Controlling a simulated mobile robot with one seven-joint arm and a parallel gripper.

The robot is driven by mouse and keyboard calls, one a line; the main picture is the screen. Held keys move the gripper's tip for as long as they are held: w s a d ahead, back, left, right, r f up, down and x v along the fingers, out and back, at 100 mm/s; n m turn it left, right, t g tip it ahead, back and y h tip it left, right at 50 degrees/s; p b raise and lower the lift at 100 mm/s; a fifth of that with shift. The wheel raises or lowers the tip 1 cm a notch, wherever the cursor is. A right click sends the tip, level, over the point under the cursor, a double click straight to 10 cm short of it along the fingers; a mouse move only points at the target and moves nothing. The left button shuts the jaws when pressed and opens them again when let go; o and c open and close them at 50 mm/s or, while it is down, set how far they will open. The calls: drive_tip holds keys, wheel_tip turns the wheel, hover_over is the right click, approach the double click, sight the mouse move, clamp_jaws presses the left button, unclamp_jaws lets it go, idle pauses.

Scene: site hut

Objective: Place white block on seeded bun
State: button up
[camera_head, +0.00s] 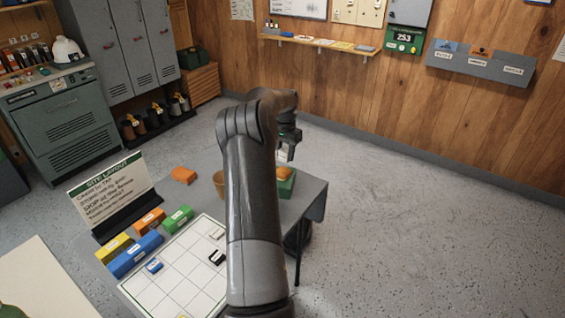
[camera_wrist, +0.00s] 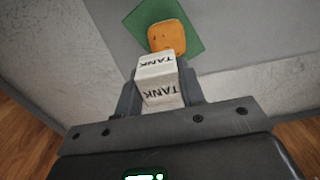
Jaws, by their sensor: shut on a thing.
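The white block (camera_wrist: 158,84), marked TANK on two faces, is between the two fingers of my gripper (camera_wrist: 162,80) in the wrist view. An orange bun (camera_wrist: 168,36) with small dark specks lies on a green square (camera_wrist: 204,42) just beyond the block. In that view the block's far edge overlaps the bun's near edge; I cannot tell if they touch. In the head view my gripper (camera_head: 287,152) hangs above the bun (camera_head: 283,173), which my arm partly hides, and the green square (camera_head: 288,187). The white block is not clear there.
On the grey table (camera_head: 312,190) are another orange item (camera_head: 183,175), a brown bowl (camera_head: 219,184) partly behind my arm, a white grid board (camera_head: 180,276), several coloured blocks and a sign (camera_head: 110,190). The floor on the right is clear.

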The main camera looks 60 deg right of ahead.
sight(283, 169)
drive_tip(key=shift+w+f, duration=0.4)
drive_tip(key=shift+w, duration=0.2)
drive_tip(key=shift+f, duration=1.95)
drive_tip(key=shift+f, duration=0.15)
drive_tip(key=o, duration=1)
